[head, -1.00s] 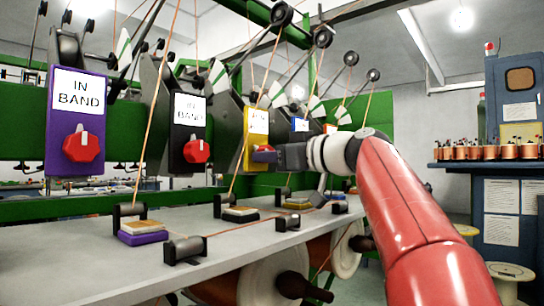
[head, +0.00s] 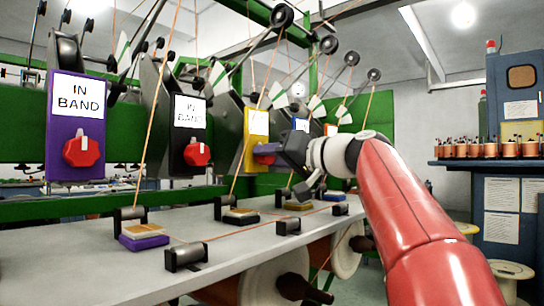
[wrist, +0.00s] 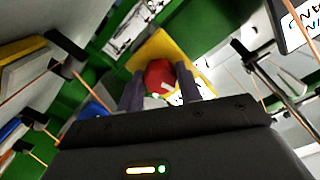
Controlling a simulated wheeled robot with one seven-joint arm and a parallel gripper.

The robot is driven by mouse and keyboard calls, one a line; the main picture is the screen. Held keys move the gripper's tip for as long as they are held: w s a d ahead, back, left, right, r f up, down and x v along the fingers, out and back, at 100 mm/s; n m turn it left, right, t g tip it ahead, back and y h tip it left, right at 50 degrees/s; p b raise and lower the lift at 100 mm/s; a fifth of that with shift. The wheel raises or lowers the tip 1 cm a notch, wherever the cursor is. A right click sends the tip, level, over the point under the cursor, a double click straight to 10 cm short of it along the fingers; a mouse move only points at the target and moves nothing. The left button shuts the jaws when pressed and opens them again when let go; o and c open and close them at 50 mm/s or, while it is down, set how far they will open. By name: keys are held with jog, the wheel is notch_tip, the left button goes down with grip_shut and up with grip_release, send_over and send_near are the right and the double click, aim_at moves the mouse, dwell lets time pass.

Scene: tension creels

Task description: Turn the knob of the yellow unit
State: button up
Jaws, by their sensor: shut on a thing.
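The yellow unit (head: 257,124) is in the middle of the head view, with a white label on its upper face. The wrist view shows its yellow panel (wrist: 181,48) tilted. Its red knob (wrist: 158,76) is between the two fingers in the wrist view; in the head view the fingers largely hide it. My gripper (head: 264,153) reaches in from the right and is shut on the knob, one finger on each side. In the wrist view my gripper (wrist: 159,88) looks rolled against the panel. I cannot read the yellow unit's label clearly.
A purple unit (head: 62,160) and a black unit (head: 172,150), both labelled IN BAND with red knobs, stand to the left. A blue unit (head: 301,124) is close behind my gripper. Orange threads run over a grey table (head: 120,275) with rollers.

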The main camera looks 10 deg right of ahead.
dwell(0.4)
jog(key=o, duration=1)
jog(key=b+v, duration=0.1)
jog(key=v, duration=0.6)
jog(key=shift+s+d+b, duration=0.25)
jog(key=shift+s+b, duration=0.05)
jog(key=shift+b, duration=0.1)
